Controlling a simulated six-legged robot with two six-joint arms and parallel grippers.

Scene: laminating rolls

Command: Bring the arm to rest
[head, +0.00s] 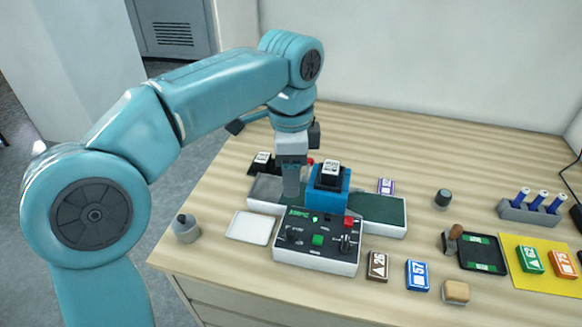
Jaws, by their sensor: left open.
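My left arm reaches in from the left across the picture and bends down over the table (420,140). My left gripper (291,178) points downward, just left of the blue housing (328,195) of the small machine. It is open, and I see nothing held in it; the near finger hides the other. Whether its tip touches the machine's grey left bed, I cannot tell. My right gripper is not in view.
The control panel (318,256) has a green display and buttons. A white tray (250,228) and grey bottle (186,228) stand left. Numbered blocks (417,275), a stamp (453,238), a black tray (482,254), a yellow mat (540,280) and a pen rack (532,212) lie right. The back is clear.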

